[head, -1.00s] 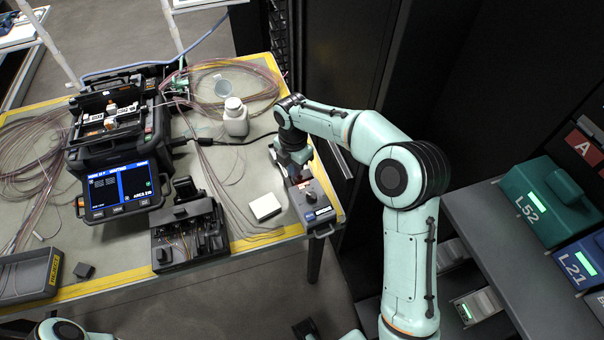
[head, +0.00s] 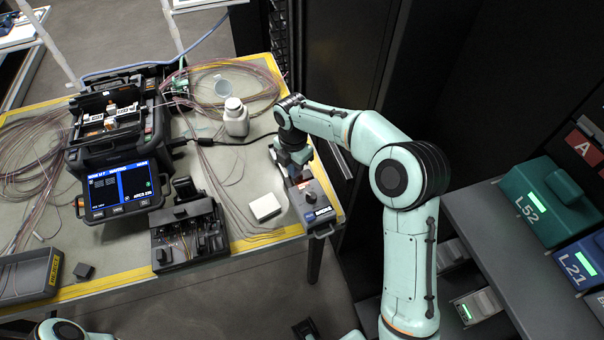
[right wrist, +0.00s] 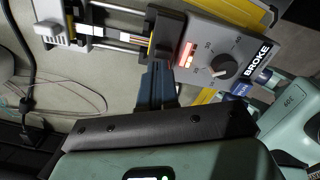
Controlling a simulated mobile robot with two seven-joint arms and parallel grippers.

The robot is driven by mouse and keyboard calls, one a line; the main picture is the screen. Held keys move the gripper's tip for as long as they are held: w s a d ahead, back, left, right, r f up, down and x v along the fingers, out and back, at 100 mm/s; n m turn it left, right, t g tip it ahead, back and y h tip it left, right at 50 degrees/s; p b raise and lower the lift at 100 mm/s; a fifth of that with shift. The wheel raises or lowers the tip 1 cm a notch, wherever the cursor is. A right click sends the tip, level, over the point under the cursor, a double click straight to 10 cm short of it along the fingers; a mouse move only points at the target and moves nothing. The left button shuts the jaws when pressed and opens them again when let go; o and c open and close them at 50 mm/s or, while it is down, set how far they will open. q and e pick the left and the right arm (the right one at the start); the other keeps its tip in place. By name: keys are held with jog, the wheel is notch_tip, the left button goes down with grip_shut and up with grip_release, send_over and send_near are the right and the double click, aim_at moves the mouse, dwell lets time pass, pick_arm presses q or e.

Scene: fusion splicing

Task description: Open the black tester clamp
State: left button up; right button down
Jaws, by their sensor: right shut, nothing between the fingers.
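The tester is a grey box with a dark dial (right wrist: 224,66), a lit red display and the word BROKE, at the table's right front corner (head: 318,208). In the right wrist view its black clamp (right wrist: 166,36) stands beside the display, at the end of two metal rails. My right gripper (right wrist: 157,85) is shut and empty, its blue-grey fingertips right by the black clamp; I cannot tell whether they touch. In the head view the right gripper (head: 294,164) hides the tester's far part. My left gripper is not in view.
A white-grey clamp (right wrist: 50,30) sits at the rails' other end. A white block (head: 265,207), a black fixture (head: 190,238) and a white bottle (head: 236,120) stand left of the tester. A splicer with a blue screen (head: 120,188) and loose fibres fill the table's left.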

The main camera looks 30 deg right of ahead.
jog(key=shift+f, duration=0.1)
dwell(0.6)
jog(key=shift+s+f, duration=0.3)
jog(key=shift+f, duration=0.6)
jog(key=shift+d, duration=0.3)
jog(key=shift+r, duration=0.1)
jog(key=shift+d+r+p, duration=0.25)
jog(key=shift+r+p, duration=0.25)
jog(key=shift+p, duration=0.1)
jog(key=shift+d, duration=0.15)
jog(key=shift+r, duration=0.1)
jog(key=shift+w+r, duration=0.1)
jog(key=shift+r, duration=0.05)
